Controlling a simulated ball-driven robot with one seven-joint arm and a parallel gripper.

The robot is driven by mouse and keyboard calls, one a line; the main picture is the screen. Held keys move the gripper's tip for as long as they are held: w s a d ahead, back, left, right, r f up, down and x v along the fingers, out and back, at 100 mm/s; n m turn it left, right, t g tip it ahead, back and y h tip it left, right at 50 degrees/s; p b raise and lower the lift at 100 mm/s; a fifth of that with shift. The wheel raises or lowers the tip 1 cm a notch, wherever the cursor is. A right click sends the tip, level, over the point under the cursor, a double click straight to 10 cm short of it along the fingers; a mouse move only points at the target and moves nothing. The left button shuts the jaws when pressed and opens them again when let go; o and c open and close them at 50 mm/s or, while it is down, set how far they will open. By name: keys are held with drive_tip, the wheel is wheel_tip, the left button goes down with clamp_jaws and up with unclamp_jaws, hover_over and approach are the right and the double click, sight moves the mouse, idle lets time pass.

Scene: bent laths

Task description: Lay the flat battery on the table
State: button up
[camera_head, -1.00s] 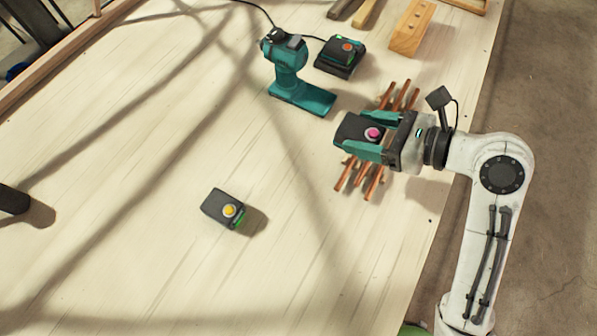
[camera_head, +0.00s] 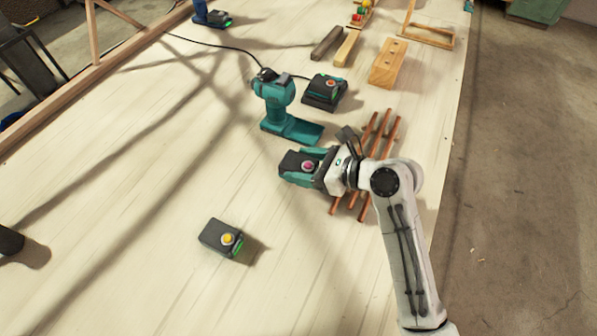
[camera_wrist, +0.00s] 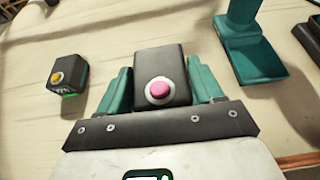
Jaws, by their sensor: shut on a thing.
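My gripper (camera_head: 297,167) is shut on a dark grey battery (camera_head: 292,159) with a pink button on top. In the wrist view the same battery (camera_wrist: 162,65) sits between the two teal fingers, its button facing the camera. In the head view it appears held over the table (camera_head: 160,220), left of the copper-coloured rods; its height above the table is hard to judge. A second dark battery (camera_head: 217,236), with a yellow button and a green light, lies on the table to the lower left. It also shows in the wrist view (camera_wrist: 68,76).
A teal drill (camera_head: 276,95) stands just beyond my gripper, beside a charger with an orange-buttoned battery (camera_head: 325,88). Crossed copper-coloured rods (camera_head: 372,150) lie under my arm. A wooden block (camera_head: 388,65) is further back.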

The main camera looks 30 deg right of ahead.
drive_tip(key=shift+w+a+f, duration=0.15)
drive_tip(key=shift+w+f, duration=0.7)
drive_tip(key=shift+f, duration=0.05)
drive_tip(key=shift+w+f, duration=0.1)
drive_tip(key=shift+f, duration=1.6)
drive_tip(key=shift+f, duration=0.1)
drive_tip(key=o, duration=1.3)
drive_tip(key=v, duration=1.2)
